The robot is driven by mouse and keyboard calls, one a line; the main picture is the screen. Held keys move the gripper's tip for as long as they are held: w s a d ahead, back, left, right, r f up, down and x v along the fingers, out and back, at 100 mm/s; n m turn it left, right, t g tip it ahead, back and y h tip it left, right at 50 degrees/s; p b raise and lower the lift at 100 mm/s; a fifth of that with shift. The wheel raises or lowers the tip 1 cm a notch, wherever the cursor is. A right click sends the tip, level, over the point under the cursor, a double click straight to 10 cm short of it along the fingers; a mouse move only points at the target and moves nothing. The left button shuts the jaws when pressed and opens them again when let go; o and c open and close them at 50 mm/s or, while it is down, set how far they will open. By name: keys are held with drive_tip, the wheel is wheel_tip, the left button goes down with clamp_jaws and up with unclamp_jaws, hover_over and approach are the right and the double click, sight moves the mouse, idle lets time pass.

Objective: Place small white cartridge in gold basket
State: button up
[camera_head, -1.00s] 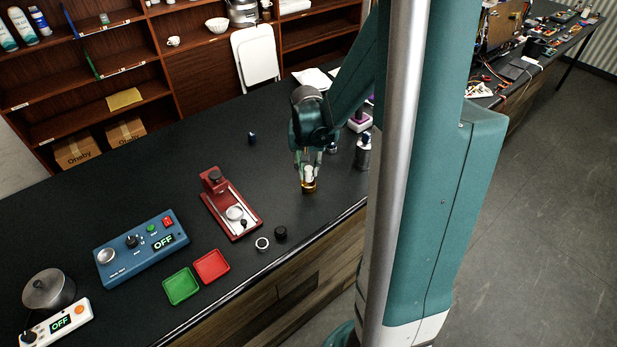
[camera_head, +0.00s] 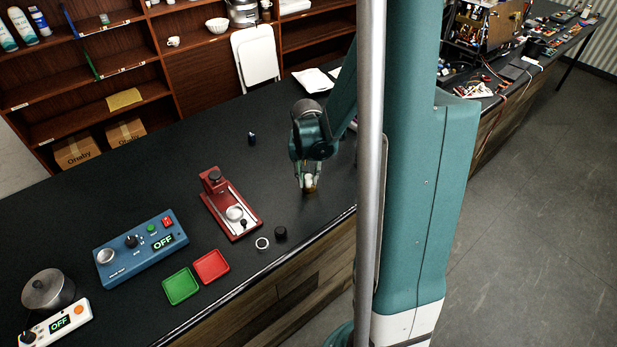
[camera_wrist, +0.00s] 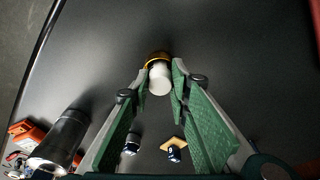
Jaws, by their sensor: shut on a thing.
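The small white cartridge (camera_wrist: 159,80) is upright between the green finger pads of my gripper (camera_wrist: 161,84) in the wrist view. The gold basket (camera_wrist: 157,58) shows as a gold rim just past the cartridge's far end; the cartridge overlaps it, and I cannot tell how deep it sits inside. In the head view my gripper (camera_head: 306,180) points down at the table, with the white cartridge (camera_head: 308,181) between its fingers and the basket (camera_head: 309,189) at its tips. The pads hide the cartridge's sides.
A red press stand (camera_head: 232,205), a black cap (camera_head: 280,233) and a white ring (camera_head: 262,243) lie to the left. Red (camera_head: 211,266) and green (camera_head: 181,286) trays are nearer. A metal cylinder (camera_wrist: 62,137) and small vials (camera_wrist: 131,144) show in the wrist view.

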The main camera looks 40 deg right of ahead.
drive_tip(key=shift+f, duration=0.2)
drive_tip(key=o, duration=0.9)
drive_tip(key=shift+r, duration=0.3)
drive_tip(key=shift+s+a+r+p, duration=0.1)
drive_tip(key=shift+s+a+r, duration=0.1)
drive_tip(key=shift+r, duration=1.75)
drive_tip(key=shift+s+a+r+p, duration=0.15)
drive_tip(key=shift+s+a+r, duration=0.05)
drive_tip(key=shift+r, duration=1.75)
drive_tip(key=shift+s+a+r+p, duration=0.1)
drive_tip(key=shift+s+a+r, duration=0.1)
drive_tip(key=shift+r, duration=1.75)
